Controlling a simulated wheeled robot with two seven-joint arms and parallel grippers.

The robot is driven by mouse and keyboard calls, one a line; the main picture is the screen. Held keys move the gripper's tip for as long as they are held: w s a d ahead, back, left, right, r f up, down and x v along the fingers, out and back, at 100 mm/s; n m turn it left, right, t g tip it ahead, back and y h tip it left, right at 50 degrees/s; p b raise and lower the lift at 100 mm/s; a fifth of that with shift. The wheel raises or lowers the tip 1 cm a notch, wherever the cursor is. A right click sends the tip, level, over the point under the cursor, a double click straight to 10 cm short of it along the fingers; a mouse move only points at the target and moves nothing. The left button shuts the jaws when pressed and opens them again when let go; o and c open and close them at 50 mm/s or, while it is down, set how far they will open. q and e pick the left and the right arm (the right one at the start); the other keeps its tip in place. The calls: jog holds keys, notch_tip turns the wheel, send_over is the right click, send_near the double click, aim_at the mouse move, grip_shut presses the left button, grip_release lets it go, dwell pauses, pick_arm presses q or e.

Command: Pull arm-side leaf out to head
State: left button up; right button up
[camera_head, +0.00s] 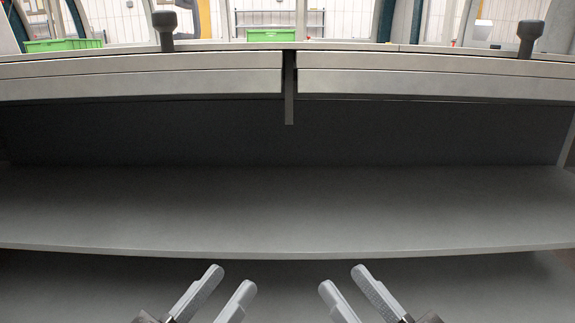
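Two light grey leaf-like slabs, a left one (140,84) and a right one (435,86), lie side by side across the top of the view, with a narrow gap between them. I cannot tell which is the arm-side leaf. A dark upright knob (166,32) stands behind the left slab, and another dark knob (530,38) stands behind the right one. My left gripper (231,279) and my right gripper (342,279) are at the bottom centre, well apart from the slabs. Both have their fingers spread and hold nothing.
A wide grey shelf (285,210) runs below the slabs, with a lower grey surface (70,290) under it. A thin post (289,95) hangs at the gap. Green crates (63,45) and pale fencing stand far behind.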

pick_arm(q)
jog(key=o, duration=0.3)
jog(key=g+y+p, duration=0.2)
jog(key=y+p, duration=0.3)
jog(key=p, duration=2.9)
send_near(155, 13)
jog(key=shift+n, duration=0.4)
jog(key=p+x, duration=0.2)
jog(key=x, duration=0.9)
jog(key=shift+w+d, duration=0.1)
jog(key=shift+w, duration=0.2)
pick_arm(e)
jog(key=s+d+r+m+g+h, duration=0.2)
jog(key=s+d+r+g+h, duration=0.2)
jog(key=s+d+g+h, duration=0.1)
jog(key=d+g+h, duration=0.1)
jog(key=g+h, duration=0.1)
jog(key=h, duration=0.1)
jog(key=shift+d+m+g, duration=0.3)
jog(key=shift+m+g, duration=0.1)
pick_arm(q)
grip_shut()
jog(key=shift+s+h, duration=0.1)
jog(key=shift+h, duration=0.2)
